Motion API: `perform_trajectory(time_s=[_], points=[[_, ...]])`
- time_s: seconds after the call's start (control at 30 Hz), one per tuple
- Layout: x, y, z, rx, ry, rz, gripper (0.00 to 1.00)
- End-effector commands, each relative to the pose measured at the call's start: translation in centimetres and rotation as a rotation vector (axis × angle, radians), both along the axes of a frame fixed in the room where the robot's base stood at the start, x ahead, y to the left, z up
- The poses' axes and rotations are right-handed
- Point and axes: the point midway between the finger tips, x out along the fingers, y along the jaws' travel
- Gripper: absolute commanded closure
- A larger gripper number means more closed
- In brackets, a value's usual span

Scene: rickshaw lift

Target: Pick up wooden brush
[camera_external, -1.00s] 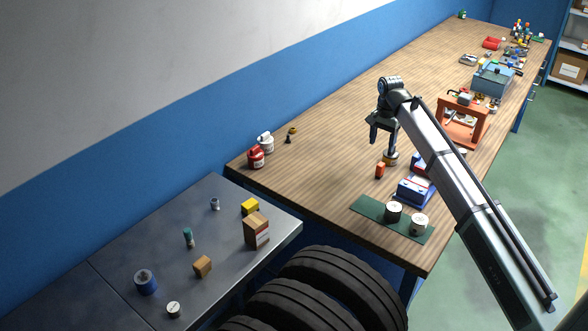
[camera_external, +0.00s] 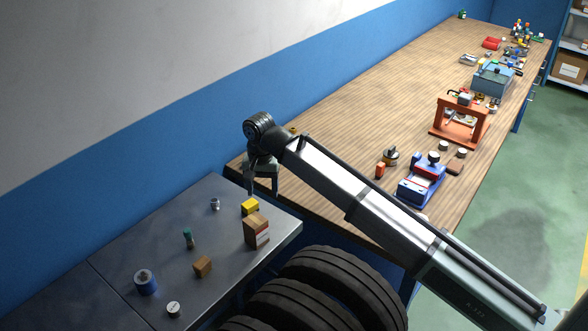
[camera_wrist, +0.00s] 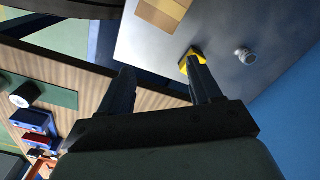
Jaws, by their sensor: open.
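I cannot make out the wooden brush for sure. A small flat brown piece (camera_external: 456,167) lies on the wooden bench right of the blue device and may be it, but it is too small to tell. My gripper (camera_external: 263,184) is open and empty, above the near left corner of the bench by the grey table, far from that brown piece. In the wrist view my gripper's two fingers (camera_wrist: 160,68) are apart with nothing between them. The right finger partly covers the yellow block (camera_wrist: 184,64), which lies beyond it on the grey table.
The grey table (camera_external: 105,258) holds the yellow block (camera_external: 250,207), a cardboard box (camera_external: 257,231) and several small items. A blue device (camera_external: 421,180) and an orange frame (camera_external: 459,120) stand on the bench (camera_external: 345,135). Tires (camera_external: 325,283) stand in front. A wall bounds the left.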

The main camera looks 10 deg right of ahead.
Motion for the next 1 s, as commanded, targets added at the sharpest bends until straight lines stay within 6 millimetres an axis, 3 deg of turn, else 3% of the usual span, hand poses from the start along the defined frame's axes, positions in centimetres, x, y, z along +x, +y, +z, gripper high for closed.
perform_trajectory(time_s=[0.03,0.2,0.63,1.0], points=[[-1.8,2.3,0.1,0.000,0.000,0.034,0.36],[-7.1,8.1,0.4,0.001,-0.001,0.127,0.36],[-16.5,17.5,1.3,0.002,0.000,0.153,0.36],[-15.6,19.0,1.8,-0.002,0.003,-0.249,0.36]])
